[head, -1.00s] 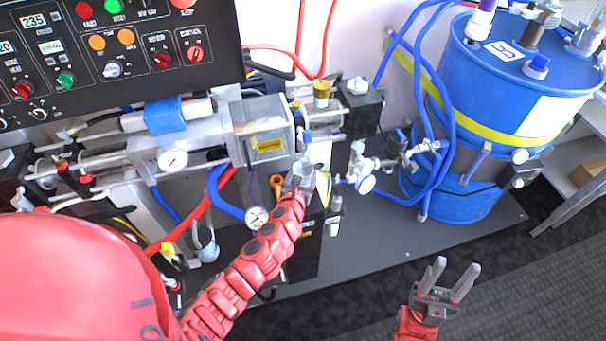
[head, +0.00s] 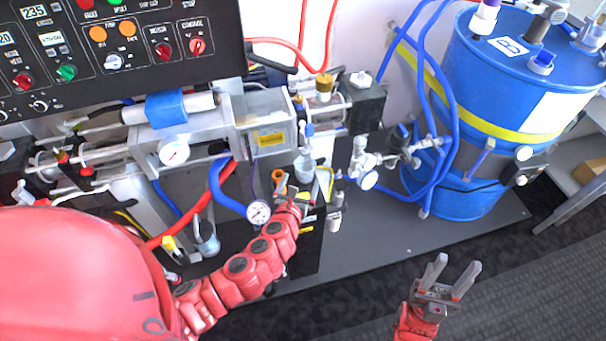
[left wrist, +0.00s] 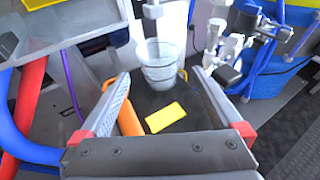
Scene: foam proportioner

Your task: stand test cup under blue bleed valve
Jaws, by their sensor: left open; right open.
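The clear test cup (head: 305,166) stands upright in the head view below the blue bleed valve (head: 307,129). In the left wrist view the cup (left wrist: 160,66) is on a dark surface, just under the valve's metal outlet (left wrist: 152,10), with a small gap above its rim. My left gripper (head: 302,190) is open. Its fingers point towards the cup from the near side, and the cup shows ahead between the fingertips, with no visible contact. My right gripper (head: 458,274) is open and empty, low on the right over the dark floor.
An orange-handled item (left wrist: 130,115) and a yellow label (left wrist: 165,117) lie close to my left fingers. Fittings (head: 366,165) and the blue drum (head: 470,120) stand right. The grey base plate (head: 390,225) is partly clear.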

